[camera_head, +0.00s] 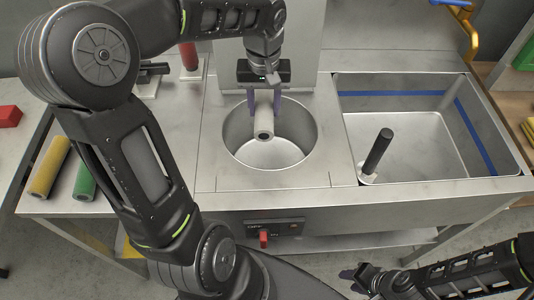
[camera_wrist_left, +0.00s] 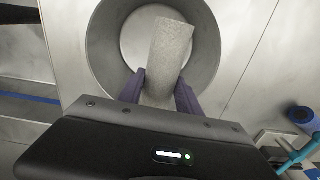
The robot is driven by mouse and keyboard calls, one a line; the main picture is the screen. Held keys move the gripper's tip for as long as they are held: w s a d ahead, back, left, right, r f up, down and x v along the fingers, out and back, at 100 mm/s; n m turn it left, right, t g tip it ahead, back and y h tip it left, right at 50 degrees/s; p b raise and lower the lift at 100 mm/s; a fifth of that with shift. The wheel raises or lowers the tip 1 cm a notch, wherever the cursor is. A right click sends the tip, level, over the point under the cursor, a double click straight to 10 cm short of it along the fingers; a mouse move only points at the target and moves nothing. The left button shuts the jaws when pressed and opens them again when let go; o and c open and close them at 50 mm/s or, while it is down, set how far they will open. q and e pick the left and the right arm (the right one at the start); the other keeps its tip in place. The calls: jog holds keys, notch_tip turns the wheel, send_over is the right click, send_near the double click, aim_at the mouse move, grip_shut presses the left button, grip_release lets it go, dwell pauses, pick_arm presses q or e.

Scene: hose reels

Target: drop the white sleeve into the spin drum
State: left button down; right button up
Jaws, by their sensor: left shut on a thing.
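The white sleeve (camera_head: 264,120) is a pale, fuzzy roller tube with a dark hole in its end. My left gripper (camera_head: 264,97) is shut on it and holds it over the round mouth of the spin drum (camera_head: 234,125). In the left wrist view the sleeve (camera_wrist_left: 171,50) lies between my left fingers (camera_wrist_left: 158,92), with the drum (camera_wrist_left: 112,45) behind it. I cannot tell whether the sleeve's lower end is inside the drum's mouth. My right gripper (camera_head: 364,278) is low at the front, away from the counter; its fingers are unclear.
A steel sink (camera_head: 425,150) right of the drum holds a black-handled upright post (camera_head: 378,152). A yellow sleeve (camera_head: 48,166) and a green sleeve (camera_head: 84,184) lie on the left table by a red block (camera_head: 10,116). A red sleeve (camera_head: 189,57) stands behind. A red switch (camera_head: 264,238) is on the front panel.

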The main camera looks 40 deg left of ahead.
pick_arm(q)
jog(key=c, duration=0.7)
grip_release()
jog(key=shift+r, duration=3.9)
